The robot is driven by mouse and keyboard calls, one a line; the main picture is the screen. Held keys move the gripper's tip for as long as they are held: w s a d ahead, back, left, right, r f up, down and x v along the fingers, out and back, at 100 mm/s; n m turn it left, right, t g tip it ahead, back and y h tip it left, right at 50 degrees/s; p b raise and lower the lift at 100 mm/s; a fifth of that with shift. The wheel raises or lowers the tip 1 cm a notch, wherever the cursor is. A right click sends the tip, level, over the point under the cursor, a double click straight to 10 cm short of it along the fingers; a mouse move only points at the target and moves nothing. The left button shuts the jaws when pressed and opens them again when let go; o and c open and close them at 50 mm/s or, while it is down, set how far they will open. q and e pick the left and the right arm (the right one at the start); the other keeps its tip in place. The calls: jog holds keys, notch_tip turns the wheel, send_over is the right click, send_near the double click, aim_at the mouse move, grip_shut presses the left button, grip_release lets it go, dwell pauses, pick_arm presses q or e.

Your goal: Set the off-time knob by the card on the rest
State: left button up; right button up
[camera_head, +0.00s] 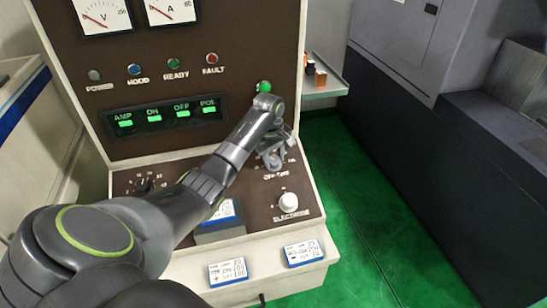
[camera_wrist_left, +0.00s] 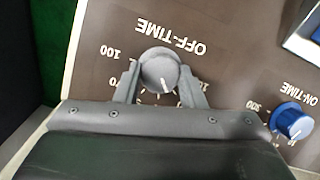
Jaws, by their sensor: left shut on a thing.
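The grey off-time knob (camera_wrist_left: 158,66) sits on the brown panel between the two fingertips of my left gripper (camera_wrist_left: 161,80). The fingers are shut on its sides. A white pointer line on the knob points down in the wrist view, slightly right; the OFF-TIME label is upside down there, and several scale numbers are hidden by the fingers. In the head view my left gripper (camera_head: 272,158) covers most of the knob. A card (camera_head: 223,211) lies on the grey rest (camera_head: 221,236), partly behind my forearm; its text is unreadable. My right gripper is out of view.
A blue on-time knob (camera_wrist_left: 290,121) is beside the off-time knob. The white electrode knob (camera_head: 289,202) is near the gripper. Two more cards (camera_head: 228,271) (camera_head: 303,252) lie on the front ledge. A small shelf (camera_head: 325,88) is at the right.

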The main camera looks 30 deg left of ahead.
pick_arm(q)
jog(key=m, duration=0.2)
jog(key=m+g, duration=0.1)
jog(key=shift+d+f+m+y, duration=0.1)
jog(key=shift+f+m+y, duration=0.2)
jog(key=shift+m, duration=0.4)
jog(key=shift+s, duration=0.1)
jog(key=o, duration=1)
jog(key=shift+w, duration=0.25)
